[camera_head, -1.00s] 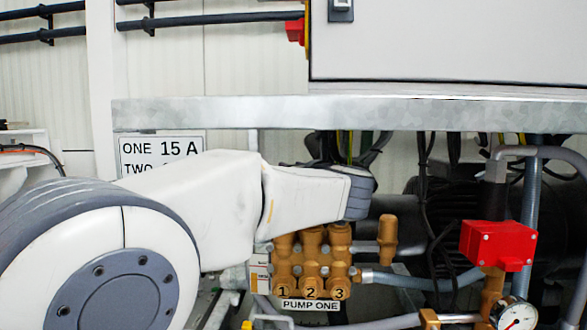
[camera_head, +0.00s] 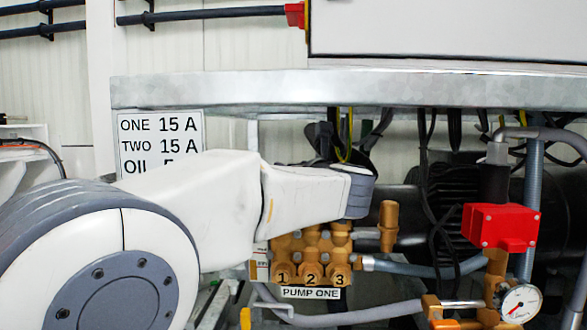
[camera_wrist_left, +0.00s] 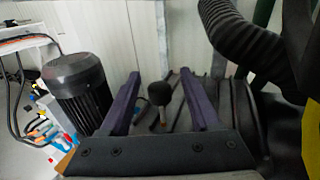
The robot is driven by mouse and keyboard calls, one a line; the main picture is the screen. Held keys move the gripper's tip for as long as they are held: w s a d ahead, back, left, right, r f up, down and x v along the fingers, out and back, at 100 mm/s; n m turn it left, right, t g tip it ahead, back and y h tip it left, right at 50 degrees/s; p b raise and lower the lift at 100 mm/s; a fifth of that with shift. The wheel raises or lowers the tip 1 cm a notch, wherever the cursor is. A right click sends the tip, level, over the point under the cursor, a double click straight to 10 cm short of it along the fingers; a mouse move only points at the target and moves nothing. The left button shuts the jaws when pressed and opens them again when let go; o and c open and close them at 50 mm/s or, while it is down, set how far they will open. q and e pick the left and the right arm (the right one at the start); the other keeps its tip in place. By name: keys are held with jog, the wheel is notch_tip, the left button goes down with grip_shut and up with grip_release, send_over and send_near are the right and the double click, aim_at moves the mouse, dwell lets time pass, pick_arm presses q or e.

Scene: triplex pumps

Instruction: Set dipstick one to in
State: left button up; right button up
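A black round knob on a short light stem (camera_wrist_left: 160,94), which looks like a dipstick, stands between the two purple fingers of my left gripper (camera_wrist_left: 160,76) in the left wrist view. The fingers are apart, with a gap on both sides of the knob. In the head view my left arm reaches in front of pump one (camera_head: 311,260), a brass block marked 1, 2, 3 with a "PUMP ONE" label. The left gripper's fingers cannot be made out there, and the dipstick cannot be made out in that view. My right gripper is in neither view.
A metal shelf edge (camera_head: 250,88) runs above the arm. A red box (camera_head: 500,228) and a pressure gauge (camera_head: 518,303) are at the right. A black motor (camera_wrist_left: 76,85) and a thick ribbed hose (camera_wrist_left: 250,45) flank the left gripper.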

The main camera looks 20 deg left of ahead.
pick_arm(q)
jog(key=p+v, duration=0.2)
jog(key=v, duration=0.7)
jog(key=shift+d+r, duration=0.1)
jog(key=shift+d, duration=0.1)
jog(key=shift+s+d, duration=0.3)
jog(key=shift+s, duration=0.3)
